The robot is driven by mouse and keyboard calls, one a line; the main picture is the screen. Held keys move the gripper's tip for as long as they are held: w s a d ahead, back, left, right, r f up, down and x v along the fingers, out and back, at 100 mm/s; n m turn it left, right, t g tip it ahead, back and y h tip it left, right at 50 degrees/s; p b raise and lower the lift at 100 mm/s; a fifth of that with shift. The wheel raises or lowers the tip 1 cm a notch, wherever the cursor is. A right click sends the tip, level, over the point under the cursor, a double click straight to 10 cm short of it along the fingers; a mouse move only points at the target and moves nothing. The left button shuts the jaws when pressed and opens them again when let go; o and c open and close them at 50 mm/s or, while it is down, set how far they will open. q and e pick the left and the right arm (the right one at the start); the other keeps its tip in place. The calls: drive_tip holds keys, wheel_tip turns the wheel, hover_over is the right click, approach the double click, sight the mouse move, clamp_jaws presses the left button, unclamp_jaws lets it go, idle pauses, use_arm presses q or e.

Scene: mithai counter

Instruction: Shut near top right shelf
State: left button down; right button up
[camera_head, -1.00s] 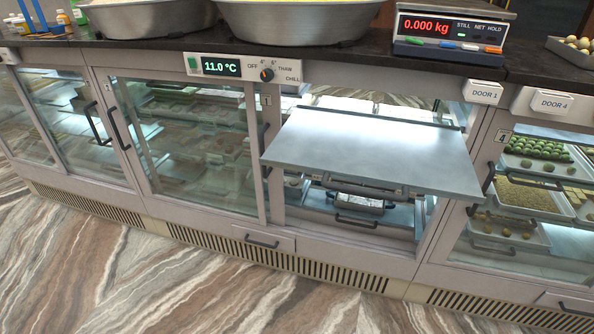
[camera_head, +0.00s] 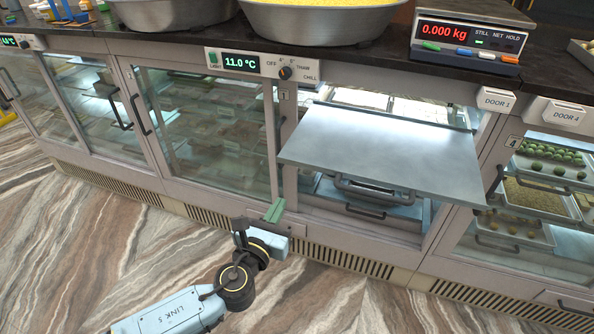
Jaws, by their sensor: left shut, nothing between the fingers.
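The top shelf (camera_head: 385,148) is a flat grey metal panel. It sticks out of the open bay of the counter, right of the centre, and hides much of the inside. A dark bar handle (camera_head: 374,191) shows under its front edge. My left gripper (camera_head: 274,211) is at the lower middle, with green fingertips close together and nothing between them. It appears to the left of the shelf's front left corner and lower in the picture, apart from it. My right gripper is out of view.
Below the shelf is a lower drawer with a handle (camera_head: 366,211). Glass doors (camera_head: 205,130) stand closed at left. Trays of sweets (camera_head: 545,180) show behind glass at right. A scale (camera_head: 470,40) and large bowls (camera_head: 320,22) stand on the countertop. The floor in front is clear.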

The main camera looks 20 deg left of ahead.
sight(301, 165)
use_arm(q)
drive_tip(key=w, duration=1.2)
drive_tip(key=shift+w+b, duration=0.3)
drive_tip(key=shift+w, duration=0.1)
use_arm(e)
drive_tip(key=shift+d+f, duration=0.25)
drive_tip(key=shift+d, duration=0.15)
